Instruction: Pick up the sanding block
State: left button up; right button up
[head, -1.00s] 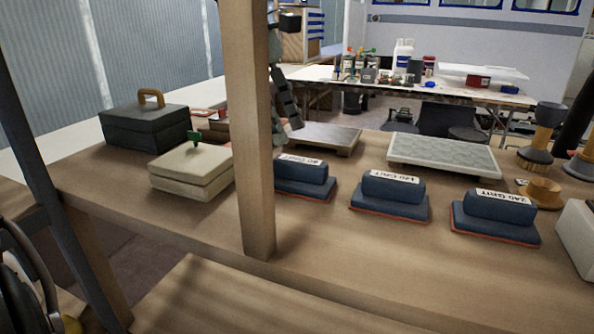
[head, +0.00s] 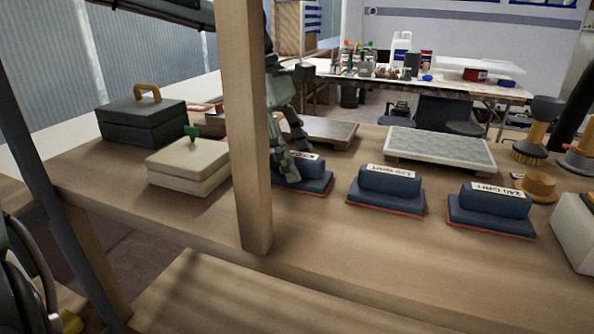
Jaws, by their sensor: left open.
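Three dark blue sanding blocks with reddish undersides and white grit labels stand in a row on the wooden bench: a left one (head: 316,180), a middle one labelled 120 grit (head: 388,188) and a right one labelled 240 grit (head: 492,207). My left gripper (head: 295,164) is open, fingers pointing down, at the left end of the left block. Its fingers cover part of that block and its label; I cannot tell whether they touch it. A wooden post hides part of the gripper and block.
The upright post (head: 247,140) stands in front of my left gripper. A cream box with a green knob (head: 187,172) and a dark toolbox (head: 142,127) are to the left. A grey-topped tray (head: 440,153) lies behind the blocks. Brushes (head: 537,140) stand at right.

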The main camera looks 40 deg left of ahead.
aim_at(297, 154)
jog(key=shift+f, duration=0.1)
pick_arm(q)
jog(key=shift+c, duration=0.4)
jog(key=shift+f, duration=0.1)
grip_shut()
jog(key=shift+s, duration=0.1)
notch_tip(297, 154, up, 13)
jog(key=s+a, duration=0.2)
jog(key=a, duration=0.6)
jog(key=s+a, duration=0.2)
jog(key=a, duration=0.7)
jog(key=shift+a+f, duration=0.3)
jog(key=shift+f, duration=0.05)
pick_arm(e)
jog(key=shift+s, duration=0.3)
jog(key=shift+d, duration=0.1)
